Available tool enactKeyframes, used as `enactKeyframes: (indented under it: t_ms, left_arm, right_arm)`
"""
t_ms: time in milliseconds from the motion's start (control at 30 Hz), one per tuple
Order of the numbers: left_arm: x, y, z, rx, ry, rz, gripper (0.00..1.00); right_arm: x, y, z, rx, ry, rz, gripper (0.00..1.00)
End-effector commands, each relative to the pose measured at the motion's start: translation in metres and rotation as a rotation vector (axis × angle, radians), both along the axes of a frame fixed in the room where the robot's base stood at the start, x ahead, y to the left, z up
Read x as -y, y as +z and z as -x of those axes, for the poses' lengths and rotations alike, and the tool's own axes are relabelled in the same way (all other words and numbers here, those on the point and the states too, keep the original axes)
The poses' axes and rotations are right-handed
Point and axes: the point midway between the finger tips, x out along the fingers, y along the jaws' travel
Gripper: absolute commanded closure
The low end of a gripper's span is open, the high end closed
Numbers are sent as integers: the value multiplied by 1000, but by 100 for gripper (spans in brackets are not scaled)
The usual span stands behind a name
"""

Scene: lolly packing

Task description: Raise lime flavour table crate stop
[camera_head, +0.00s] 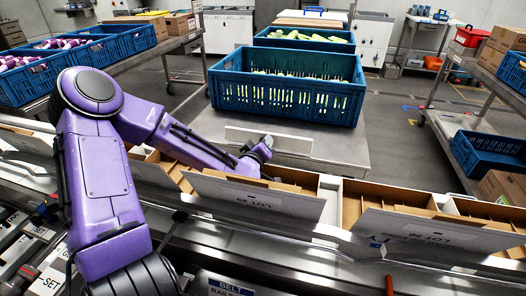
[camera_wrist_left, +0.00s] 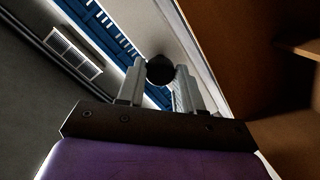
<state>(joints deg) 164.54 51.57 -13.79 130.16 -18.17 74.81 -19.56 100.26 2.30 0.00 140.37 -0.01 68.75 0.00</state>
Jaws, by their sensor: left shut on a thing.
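The crate stop (camera_head: 295,144) is a pale upright plate along the near edge of the lime table (camera_head: 350,157). A blue crate (camera_head: 285,104) of green-yellow lollies stands on the table just behind it. My left gripper (camera_head: 267,142) reaches to the front of the plate. In the left wrist view its two fingers (camera_wrist_left: 160,82) are shut on a round dark knob (camera_wrist_left: 160,68) in front of the pale plate (camera_wrist_left: 190,45). The fingers hide the knob's sides, and the knob cannot be made out in the head view. My right gripper is out of view.
Open cardboard cartons in white holders (camera_head: 255,196) line the conveyor below my left forearm. A second blue crate (camera_head: 303,41) stands farther back. Blue crates of purple lollies (camera_head: 30,82) are at left, and a rack with an empty blue crate (camera_head: 490,155) is at right.

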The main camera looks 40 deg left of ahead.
Motion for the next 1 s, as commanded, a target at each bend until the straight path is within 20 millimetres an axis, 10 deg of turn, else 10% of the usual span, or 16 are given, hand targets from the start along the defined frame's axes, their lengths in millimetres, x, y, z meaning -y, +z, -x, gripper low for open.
enactKeyframes:
  t_ms: [733,767,800,1000]
  left_arm:
    - [0,-3,3,71,6,-39,95]
    - [0,-3,3,71,6,-39,55]
    - [0,-3,3,71,6,-39,42]
    - [1,-3,3,70,3,-39,39]
  right_arm:
    - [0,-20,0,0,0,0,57]
    - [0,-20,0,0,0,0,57]
    - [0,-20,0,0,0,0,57]
    - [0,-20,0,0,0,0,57]
